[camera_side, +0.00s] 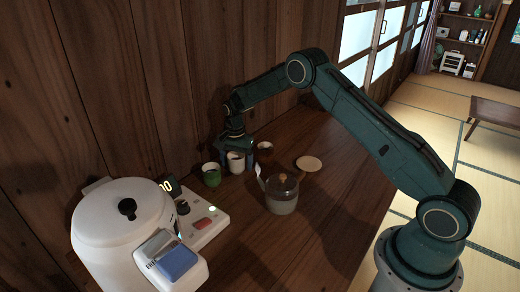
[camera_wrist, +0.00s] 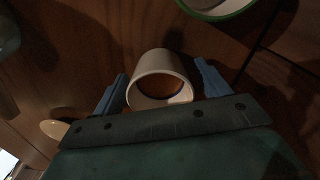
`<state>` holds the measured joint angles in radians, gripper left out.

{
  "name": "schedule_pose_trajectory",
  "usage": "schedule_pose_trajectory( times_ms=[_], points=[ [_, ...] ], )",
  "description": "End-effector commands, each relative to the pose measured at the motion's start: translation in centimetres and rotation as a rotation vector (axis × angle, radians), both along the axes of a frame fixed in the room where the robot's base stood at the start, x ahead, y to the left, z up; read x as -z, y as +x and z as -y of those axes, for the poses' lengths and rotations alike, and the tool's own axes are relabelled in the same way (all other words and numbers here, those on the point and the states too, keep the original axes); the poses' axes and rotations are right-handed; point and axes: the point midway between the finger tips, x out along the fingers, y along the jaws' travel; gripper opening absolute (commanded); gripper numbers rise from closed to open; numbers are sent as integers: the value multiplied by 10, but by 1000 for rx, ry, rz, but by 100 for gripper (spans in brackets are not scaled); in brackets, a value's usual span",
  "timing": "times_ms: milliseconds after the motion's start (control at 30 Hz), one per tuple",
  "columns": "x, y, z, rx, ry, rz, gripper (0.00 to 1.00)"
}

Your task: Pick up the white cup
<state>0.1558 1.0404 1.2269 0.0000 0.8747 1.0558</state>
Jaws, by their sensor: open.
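The white cup (camera_side: 236,163) stands on the dark wooden counter, between a green cup and a brown cup. In the wrist view the white cup (camera_wrist: 160,68) shows its round mouth, centred ahead of my gripper. My gripper (camera_side: 236,151) points down over the cup in the side view. In the wrist view my gripper (camera_wrist: 161,80) is open, with one blue finger on each side of the cup and a visible gap on both sides. The fingers partly hide the cup in the side view.
The green cup (camera_side: 211,175) stands close on the left. The brown cup (camera_side: 265,150) and a lidded pot (camera_side: 282,195) stand to the right. A pale round dish (camera_side: 308,163) lies farther right. A white rice cooker (camera_side: 125,225) and a button panel (camera_side: 200,222) fill the front left.

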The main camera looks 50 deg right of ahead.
Motion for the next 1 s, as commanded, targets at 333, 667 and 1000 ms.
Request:
schedule_pose_trajectory(
  times_ms=[333,667,1000],
  points=[
    [1,0,0,0,0,1,76],
    [1,0,0,0,0,1,47],
    [1,0,0,0,-1,1,25]
  ],
)
